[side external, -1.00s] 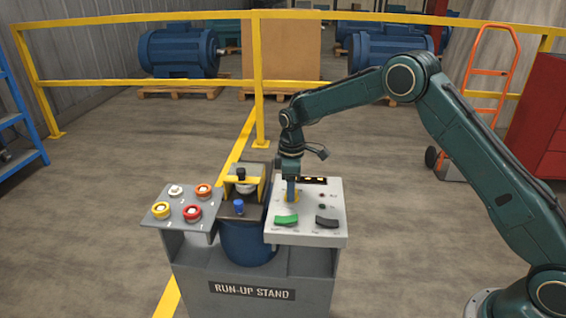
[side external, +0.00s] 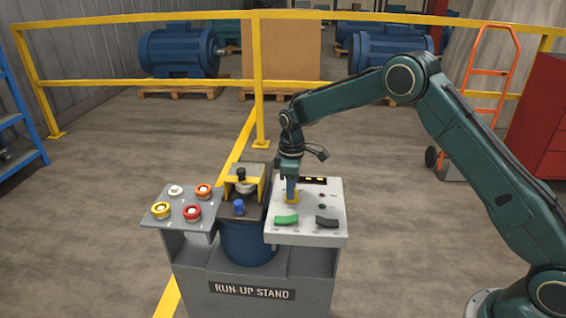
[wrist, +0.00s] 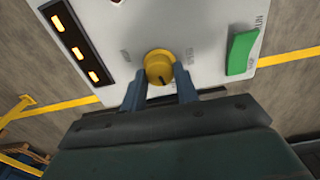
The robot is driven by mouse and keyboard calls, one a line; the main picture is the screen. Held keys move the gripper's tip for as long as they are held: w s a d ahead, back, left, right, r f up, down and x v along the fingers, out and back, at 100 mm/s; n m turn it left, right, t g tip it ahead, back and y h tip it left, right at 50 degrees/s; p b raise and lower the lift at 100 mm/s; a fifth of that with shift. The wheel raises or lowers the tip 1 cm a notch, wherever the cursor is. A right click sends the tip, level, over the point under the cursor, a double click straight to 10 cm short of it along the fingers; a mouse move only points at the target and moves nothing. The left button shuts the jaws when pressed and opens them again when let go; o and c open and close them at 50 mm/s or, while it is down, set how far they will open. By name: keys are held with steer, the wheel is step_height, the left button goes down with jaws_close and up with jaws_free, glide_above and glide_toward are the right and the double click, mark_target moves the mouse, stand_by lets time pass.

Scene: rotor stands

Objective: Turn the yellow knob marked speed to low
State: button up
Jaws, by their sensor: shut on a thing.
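The yellow knob (wrist: 158,66) sits on the light grey control panel (wrist: 210,25) of the run-up stand. A dark pointer mark shows on its face, toward the gripper side in the wrist view. The labels around it are too blurred to read. My gripper (wrist: 160,84) is shut on the knob, with one blue finger on each side of it. In the side view my gripper (side external: 291,196) reaches down onto the panel (side external: 306,236), and the knob is mostly hidden behind the fingers.
Near the knob are a green rocker switch (side external: 286,219), a black rocker switch (side external: 327,222) and a display with lit amber bars (wrist: 75,47). Left of the panel stand a blue motor housing (side external: 247,243) and a shelf (side external: 205,216) with several coloured rings. A yellow railing (side external: 259,90) runs behind.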

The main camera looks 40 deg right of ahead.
steer(key=m, duration=1.3)
steer(key=shift+r, duration=0.1)
stand_by(0.4)
steer(key=o, duration=1)
step_height(320, 180, up, 14)
steer(key=shift+f, duration=0.15)
